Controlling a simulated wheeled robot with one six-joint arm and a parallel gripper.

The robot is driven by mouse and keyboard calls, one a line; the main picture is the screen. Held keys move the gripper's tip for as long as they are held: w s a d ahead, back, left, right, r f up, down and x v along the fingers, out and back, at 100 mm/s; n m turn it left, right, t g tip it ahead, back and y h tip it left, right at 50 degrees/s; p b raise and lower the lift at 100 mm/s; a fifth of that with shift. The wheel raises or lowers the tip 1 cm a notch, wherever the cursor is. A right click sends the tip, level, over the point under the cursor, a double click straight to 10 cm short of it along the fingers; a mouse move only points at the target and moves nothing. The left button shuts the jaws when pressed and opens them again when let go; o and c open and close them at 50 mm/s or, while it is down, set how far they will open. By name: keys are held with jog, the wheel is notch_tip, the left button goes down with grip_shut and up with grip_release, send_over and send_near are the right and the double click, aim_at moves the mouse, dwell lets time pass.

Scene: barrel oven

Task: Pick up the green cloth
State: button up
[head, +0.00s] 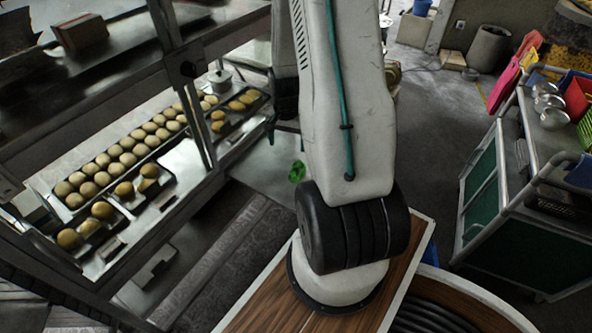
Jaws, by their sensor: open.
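A small bright green item (297,171), which may be the green cloth, shows just left of my arm, over the grey floor beside the oven rack. It is small, and I cannot tell what it rests on. My gripper (273,132) is a dark shape left of my upper arm link, above the green item in the picture. It is partly hidden by my arm. It is open, with nothing seen between its fingers, and it looks apart from the green item.
A green-panelled cart (510,215) with bowls and a red bin (577,97) stands at right. Floor between cart and my base is clear.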

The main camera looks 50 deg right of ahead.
jog(key=m, duration=0.1)
send_over(297, 164)
jog(key=f, duration=0.3)
jog(key=a+f, duration=0.1)
jog(key=f, duration=0.1)
jog(key=shift+s, duration=0.2)
jog(key=f, duration=0.7)
jog(key=shift+w+d+f, duration=0.15)
jog(key=shift+d+f, duration=0.25)
jog(key=c, duration=1.1)
